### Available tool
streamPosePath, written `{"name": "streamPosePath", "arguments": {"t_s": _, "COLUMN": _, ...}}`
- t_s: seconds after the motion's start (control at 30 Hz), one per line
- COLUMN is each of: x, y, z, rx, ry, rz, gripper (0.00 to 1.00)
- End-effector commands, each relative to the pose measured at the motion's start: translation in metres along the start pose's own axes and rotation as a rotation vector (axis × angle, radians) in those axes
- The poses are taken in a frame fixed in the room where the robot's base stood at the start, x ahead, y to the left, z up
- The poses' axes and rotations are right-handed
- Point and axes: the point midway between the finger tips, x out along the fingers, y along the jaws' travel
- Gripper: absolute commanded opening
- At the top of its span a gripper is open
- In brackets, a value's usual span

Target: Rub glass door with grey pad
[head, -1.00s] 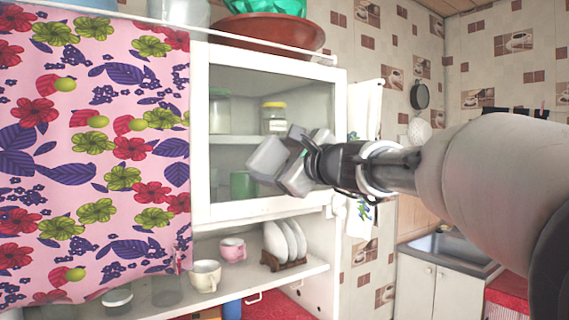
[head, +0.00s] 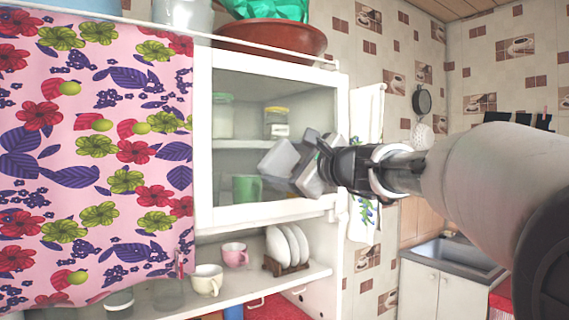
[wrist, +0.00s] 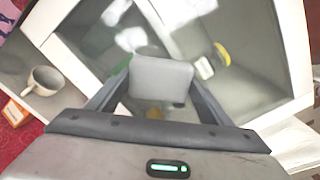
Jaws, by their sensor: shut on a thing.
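The glass door (head: 296,104) of the white cabinet is closed, with a white frame around its pane. It fills most of the wrist view (wrist: 255,50). My gripper (head: 298,168) is in front of the lower right part of the pane. It is shut on the grey pad (head: 279,158), a small pale block. In the wrist view the grey pad (wrist: 160,78) sits between the two fingers, facing the glass. Whether the pad touches the glass cannot be told. My gripper hides part of the pane's lower right.
Jars (head: 277,122) and a green mug (head: 247,188) stand behind the glass. Cups (head: 207,280) and plates in a rack (head: 288,246) are on the open shelf below. A floral curtain (head: 95,150) hangs at left. A sink (head: 455,257) is at right.

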Motion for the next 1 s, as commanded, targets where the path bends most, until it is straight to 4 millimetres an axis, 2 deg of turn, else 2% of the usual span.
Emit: {"name": "streamPosePath", "arguments": {"t_s": 1.0, "x": 0.0, "y": -0.047, "z": -0.049, "rx": 0.001, "ry": 0.003, "rz": -0.002, "gripper": 0.56}}
